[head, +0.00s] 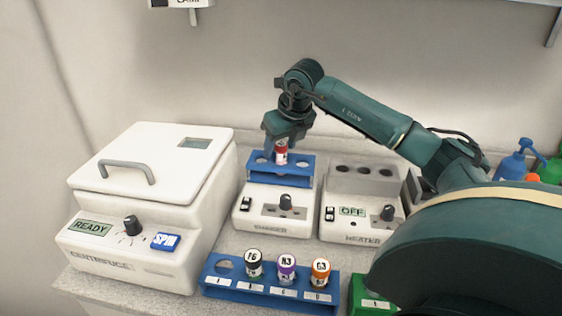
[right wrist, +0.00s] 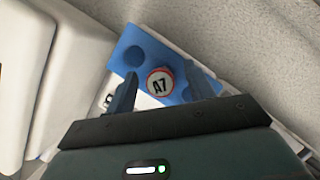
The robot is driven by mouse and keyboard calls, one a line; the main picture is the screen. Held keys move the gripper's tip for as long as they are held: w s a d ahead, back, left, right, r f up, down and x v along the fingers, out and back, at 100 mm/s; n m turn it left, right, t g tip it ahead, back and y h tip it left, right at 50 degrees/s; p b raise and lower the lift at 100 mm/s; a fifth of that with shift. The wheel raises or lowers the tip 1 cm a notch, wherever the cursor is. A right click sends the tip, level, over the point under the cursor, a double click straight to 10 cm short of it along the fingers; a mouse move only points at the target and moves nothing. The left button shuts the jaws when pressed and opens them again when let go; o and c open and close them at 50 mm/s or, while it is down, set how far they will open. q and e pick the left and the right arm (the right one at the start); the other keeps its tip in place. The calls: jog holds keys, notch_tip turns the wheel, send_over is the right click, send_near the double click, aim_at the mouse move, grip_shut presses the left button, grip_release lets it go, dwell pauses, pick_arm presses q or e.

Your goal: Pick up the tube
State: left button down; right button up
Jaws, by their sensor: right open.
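A tube with a red-and-white cap (head: 281,150) stands in the blue rack (head: 262,178) on top of the shaker. In the right wrist view its cap (right wrist: 160,82) reads "A7". My right gripper (head: 284,142) is right above and around the tube's top. In the right wrist view its two open fingers (right wrist: 162,95) stand on either side of the cap, with a gap to each side visible. The tube's lower part is hidden in the rack. My left gripper is not in view.
A white centrifuge (head: 150,190) reading "READY" stands at left. A heater (head: 362,215) reading "OFF" stands right of the shaker (head: 262,215). A front blue rack (head: 222,290) holds three capped tubes. A green rack (head: 362,300) and blue bottle (head: 512,165) are at right.

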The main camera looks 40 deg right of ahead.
grip_shut()
dwell(0.5)
jog(key=shift+r, duration=0.15)
